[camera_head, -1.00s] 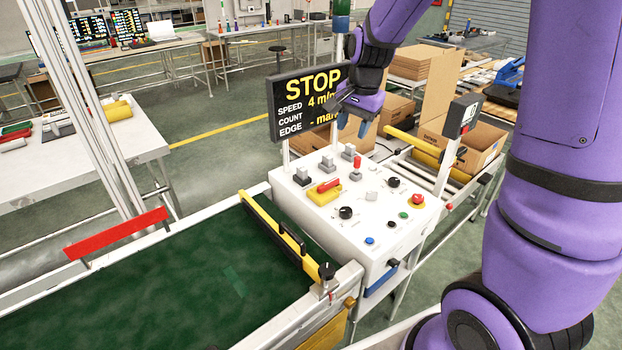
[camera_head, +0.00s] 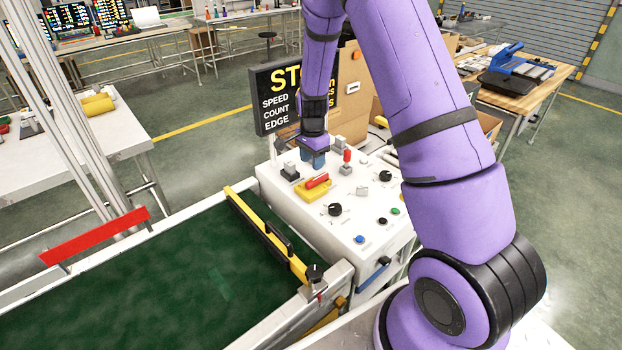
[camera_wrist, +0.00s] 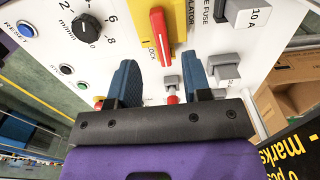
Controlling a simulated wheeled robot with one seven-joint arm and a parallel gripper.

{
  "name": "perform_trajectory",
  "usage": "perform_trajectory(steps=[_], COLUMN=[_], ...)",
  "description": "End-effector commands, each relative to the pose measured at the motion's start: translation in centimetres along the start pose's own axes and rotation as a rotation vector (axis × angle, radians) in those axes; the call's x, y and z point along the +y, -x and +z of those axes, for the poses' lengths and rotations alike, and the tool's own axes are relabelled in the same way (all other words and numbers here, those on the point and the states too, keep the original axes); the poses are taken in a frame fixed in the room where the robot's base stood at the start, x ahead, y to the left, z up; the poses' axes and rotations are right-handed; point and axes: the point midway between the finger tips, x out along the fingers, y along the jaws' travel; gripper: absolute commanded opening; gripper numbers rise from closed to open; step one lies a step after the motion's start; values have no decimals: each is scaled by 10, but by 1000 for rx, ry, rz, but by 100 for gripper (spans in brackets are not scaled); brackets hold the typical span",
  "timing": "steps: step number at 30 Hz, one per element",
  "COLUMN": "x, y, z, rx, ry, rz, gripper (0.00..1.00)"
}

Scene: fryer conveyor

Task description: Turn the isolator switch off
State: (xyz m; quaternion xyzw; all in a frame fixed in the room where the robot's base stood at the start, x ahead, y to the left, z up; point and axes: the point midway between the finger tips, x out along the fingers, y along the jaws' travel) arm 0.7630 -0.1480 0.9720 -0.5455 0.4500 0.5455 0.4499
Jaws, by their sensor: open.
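The isolator switch is a red handle (camera_head: 317,181) on a yellow plate (camera_head: 311,192) on top of the white control box. In the wrist view the red handle (camera_wrist: 160,38) lies lengthwise up the picture on its yellow plate (camera_wrist: 192,14), marked with partly cut-off lettering. My gripper (camera_head: 315,161) is over the back of the box, behind the switch, pointing down. In the wrist view my gripper (camera_wrist: 162,82) has its two blue fingers apart, with the handle beyond their tips and not between them.
A red-topped lever (camera_head: 347,157) stands right of my gripper. Grey fuse blocks (camera_head: 289,171), a black knob (camera_head: 335,209) and a blue button (camera_head: 360,238) share the panel. The display sign (camera_head: 277,97) stands close behind. A green conveyor belt (camera_head: 150,285) is at left.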

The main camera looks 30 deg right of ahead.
Motion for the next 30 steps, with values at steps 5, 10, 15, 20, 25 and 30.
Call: perform_trajectory(steps=[5, 10, 15, 20, 25, 30], x=[1, 0, 0, 0, 0, 0], y=[-34, -59, -72, -76, -76, -76], z=[0, 0, 0, 0, 0, 0], rx=[-1, -1, 0, 0, 0, 0], ry=[0, 0, 1, 1, 1, 1], rz=[3, 2, 1, 0, -1, 0], gripper=[45, 45, 45, 45, 45, 12])
